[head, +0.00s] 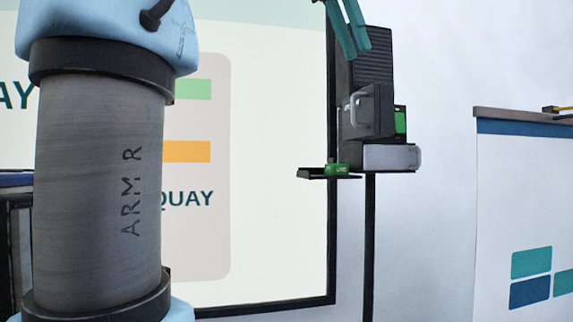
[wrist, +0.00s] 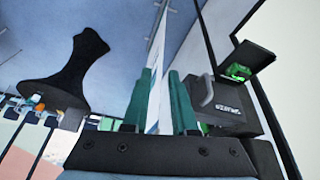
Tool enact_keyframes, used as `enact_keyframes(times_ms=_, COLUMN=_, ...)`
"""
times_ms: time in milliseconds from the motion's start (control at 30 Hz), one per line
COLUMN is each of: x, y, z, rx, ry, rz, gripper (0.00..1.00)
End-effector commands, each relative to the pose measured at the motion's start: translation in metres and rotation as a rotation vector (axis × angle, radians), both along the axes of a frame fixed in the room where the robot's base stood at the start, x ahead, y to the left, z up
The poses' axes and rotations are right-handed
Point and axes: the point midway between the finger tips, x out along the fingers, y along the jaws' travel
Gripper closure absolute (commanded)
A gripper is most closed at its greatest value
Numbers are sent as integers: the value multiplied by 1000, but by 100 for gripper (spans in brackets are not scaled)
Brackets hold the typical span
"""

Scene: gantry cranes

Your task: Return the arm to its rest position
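My arm fills the left of the head view, with a grey link (head: 98,180) marked "ARM R" between light blue joints. My gripper (head: 354,55) shows at the top of the head view as two teal fingers, apart, in front of a black stand-mounted device. In the wrist view, the teal fingers of my gripper (wrist: 162,78) point up the picture with a gap between them. I see nothing held in the gap; a white and blue strip beyond shows through it. The middle of the arm is out of view.
The black device with a handle (head: 370,110) stands on a dark post, with a small shelf (head: 315,173) holding a green item (head: 342,168). A large display board (head: 270,250) is behind my arm. A white counter (head: 525,200) stands at right.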

Motion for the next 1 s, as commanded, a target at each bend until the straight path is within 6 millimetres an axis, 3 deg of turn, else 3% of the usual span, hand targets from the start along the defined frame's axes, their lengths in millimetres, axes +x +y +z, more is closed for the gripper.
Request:
enact_keyframes(times_ms=267, x=40, y=-7, z=-47, rx=4, ry=32, rz=109, gripper=74)
enact_keyframes(times_ms=467, x=83, y=-6, z=-108, rx=17, ry=65, rz=234, gripper=74)
enact_keyframes(times_ms=567, x=108, y=0, z=-155, rx=28, ry=85, rz=320, gripper=74)
enact_keyframes(times_ms=767, x=152, y=33, z=-287, rx=67, ry=125, rz=539, gripper=74)
enact_keyframes(times_ms=900, x=157, y=68, z=-383, rx=99, ry=146, rz=680, gripper=74)
enact_keyframes(times_ms=1000, x=147, y=96, z=-449, rx=122, ry=160, rz=772, gripper=74)
